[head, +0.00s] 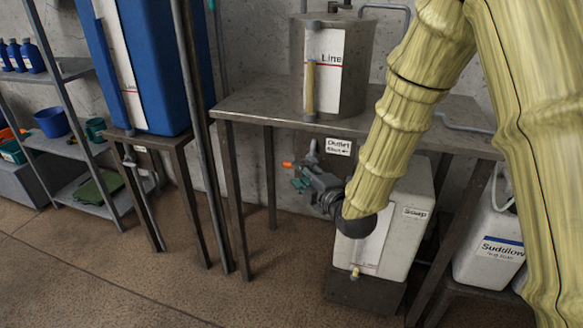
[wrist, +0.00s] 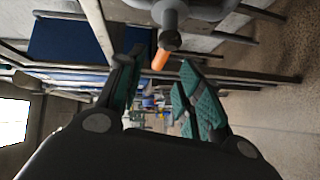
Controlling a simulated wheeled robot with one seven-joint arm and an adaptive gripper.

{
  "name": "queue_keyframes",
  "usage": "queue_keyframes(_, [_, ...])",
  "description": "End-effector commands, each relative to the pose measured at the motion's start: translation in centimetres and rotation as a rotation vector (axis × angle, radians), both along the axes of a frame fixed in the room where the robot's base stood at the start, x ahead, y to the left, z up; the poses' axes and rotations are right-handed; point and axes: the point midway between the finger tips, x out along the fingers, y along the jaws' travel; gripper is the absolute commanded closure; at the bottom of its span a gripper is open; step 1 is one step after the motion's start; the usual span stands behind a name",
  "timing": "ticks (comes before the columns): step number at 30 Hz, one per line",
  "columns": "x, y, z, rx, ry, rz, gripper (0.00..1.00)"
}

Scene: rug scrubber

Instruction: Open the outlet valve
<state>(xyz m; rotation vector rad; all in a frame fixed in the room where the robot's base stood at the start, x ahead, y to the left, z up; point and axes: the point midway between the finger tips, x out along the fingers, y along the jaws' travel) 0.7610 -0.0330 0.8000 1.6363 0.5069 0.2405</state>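The outlet valve's grey lever with an orange grip (head: 288,165) sticks out to the left beneath the steel tank (head: 365,65). A sign (head: 338,147) beside it reads "Outlet" and "Shut" with a left arrow. My gripper (head: 299,179) is just below and beside the orange grip. In the wrist view my gripper (wrist: 158,75) is open, with teal pads apart. The orange grip (wrist: 161,59) shows near the gap between the fingertips, with the grey valve body (wrist: 172,16) at the top. I cannot tell whether a finger touches it.
The steel table (head: 260,108) carries the tank; its legs stand around my arm. A blue tank (head: 160,70) on a stand and a shelf rack (head: 75,150) are at left. Floor in front is clear.

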Motion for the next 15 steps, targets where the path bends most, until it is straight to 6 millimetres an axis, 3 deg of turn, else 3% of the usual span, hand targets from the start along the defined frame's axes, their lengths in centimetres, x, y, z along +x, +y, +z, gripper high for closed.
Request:
queue_keyframes(9, [4.3,2.3,-0.7,0.003,0.0,0.0,0.64])
queue_keyframes(15, [5.8,3.0,-1.0,0.002,0.001,0.0,0.64])
